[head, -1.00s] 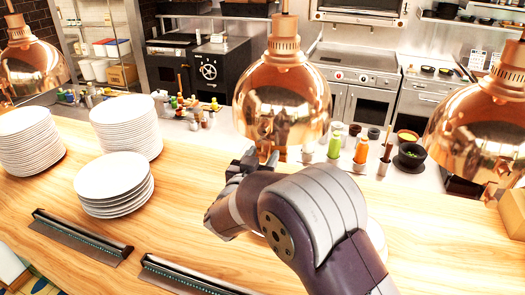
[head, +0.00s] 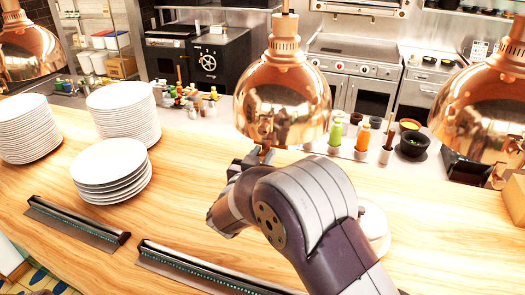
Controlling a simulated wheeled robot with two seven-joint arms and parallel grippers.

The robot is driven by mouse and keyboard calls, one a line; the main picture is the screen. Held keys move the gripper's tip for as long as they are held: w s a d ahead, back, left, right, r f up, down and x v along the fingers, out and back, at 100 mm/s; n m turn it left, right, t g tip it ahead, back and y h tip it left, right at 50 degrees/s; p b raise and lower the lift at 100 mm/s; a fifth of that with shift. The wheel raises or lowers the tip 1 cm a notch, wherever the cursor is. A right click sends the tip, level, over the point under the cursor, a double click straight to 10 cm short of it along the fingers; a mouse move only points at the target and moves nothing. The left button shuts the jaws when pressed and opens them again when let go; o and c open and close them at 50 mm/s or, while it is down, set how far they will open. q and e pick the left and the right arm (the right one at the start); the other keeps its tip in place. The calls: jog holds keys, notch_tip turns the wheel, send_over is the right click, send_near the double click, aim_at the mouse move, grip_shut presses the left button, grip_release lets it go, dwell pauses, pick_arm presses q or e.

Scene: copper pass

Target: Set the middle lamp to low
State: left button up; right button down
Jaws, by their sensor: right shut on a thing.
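The middle lamp (head: 283,100) is a copper dome hanging over the wooden counter, at the centre of the head view. My right gripper (head: 262,156) is at the underside of its rim, shut on a small piece below the dome. My wrist and hand hide most of the contact. Copper lamps also hang at the left edge (head: 28,50) and the right edge (head: 485,110). The middle lamp's rim appears clear of the counter. My left gripper is out of view.
Stacks of white plates (head: 112,172) stand on the wooden counter (head: 60,195) at left. Dark bars (head: 75,222) lie near its front edge. Bottles and bowls (head: 412,143) stand behind, with stoves (head: 350,65) further back. A white round item is partly behind my right arm.

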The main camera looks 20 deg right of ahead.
notch_tip(320, 180, down, 3)
jog(key=shift+s+f+b, duration=0.1)
jog(key=shift+f+b, duration=0.05)
jog(key=shift+b, duration=0.25)
jog(key=c, duration=0.9)
grip_release()
jog(key=shift+c, duration=0.2)
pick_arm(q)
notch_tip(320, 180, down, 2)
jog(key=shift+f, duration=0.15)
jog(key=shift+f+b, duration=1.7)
pick_arm(e)
jog(key=v, duration=1.2)
jog(key=shift+s+a, duration=0.2)
jog(key=shift+a, duration=0.1)
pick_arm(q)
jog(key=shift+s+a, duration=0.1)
